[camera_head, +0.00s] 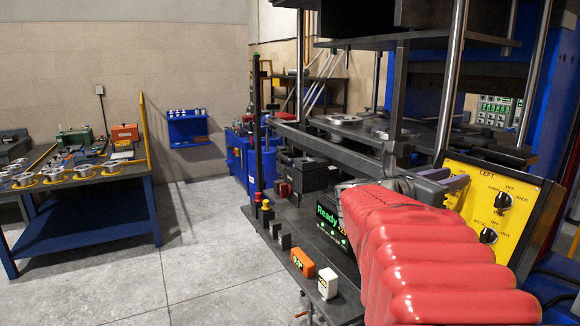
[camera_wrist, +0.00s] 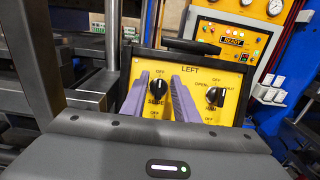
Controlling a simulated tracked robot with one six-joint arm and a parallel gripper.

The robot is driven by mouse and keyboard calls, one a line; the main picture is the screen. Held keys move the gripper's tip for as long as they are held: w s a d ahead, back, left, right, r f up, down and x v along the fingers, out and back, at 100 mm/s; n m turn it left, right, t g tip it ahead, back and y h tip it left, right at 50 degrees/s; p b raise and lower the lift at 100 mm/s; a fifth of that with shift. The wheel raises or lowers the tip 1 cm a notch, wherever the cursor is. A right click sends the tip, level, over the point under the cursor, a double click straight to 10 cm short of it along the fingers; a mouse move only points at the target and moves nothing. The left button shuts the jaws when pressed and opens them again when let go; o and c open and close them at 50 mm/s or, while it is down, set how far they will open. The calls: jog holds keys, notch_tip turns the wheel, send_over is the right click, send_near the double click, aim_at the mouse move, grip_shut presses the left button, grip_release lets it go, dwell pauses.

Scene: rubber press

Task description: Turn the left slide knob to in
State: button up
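The yellow control panel marked LEFT (camera_head: 468,205) is at the right of the head view. It faces me in the wrist view (camera_wrist: 190,72). A black knob (camera_wrist: 158,89), with a blurred label below that looks like SLIDE, is at its upper left. Its grip looks about upright, toward OFF. My gripper (camera_wrist: 160,79) is open, its two purple fingers on either side of this knob with gaps visible. I cannot tell whether the fingertips reach past it.
A second knob (camera_wrist: 214,95) is right of the fingers; it shows in the head view (camera_head: 504,200) above a lower knob (camera_head: 488,236). A dark bar (camera_wrist: 192,46) runs above the panel. A metal post (camera_wrist: 113,45) stands to its left.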

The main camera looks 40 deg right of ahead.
grip_shut()
jog(key=shift+m, duration=0.4)
jog(key=m+g+y, duration=0.1)
jog(key=m+g, duration=0.1)
jog(key=m, duration=0.3)
jog(key=shift+s+f, duration=0.1)
jog(key=shift+s+a+f+m+g+y, duration=0.1)
jog(key=shift+m+g+y, duration=0.3)
jog(key=shift+m, duration=0.95)
jog(key=shift+s+m+g+y, duration=0.1)
jog(key=shift+m+g+y, duration=0.3)
jog(key=shift+m, duration=0.95)
grip_release()
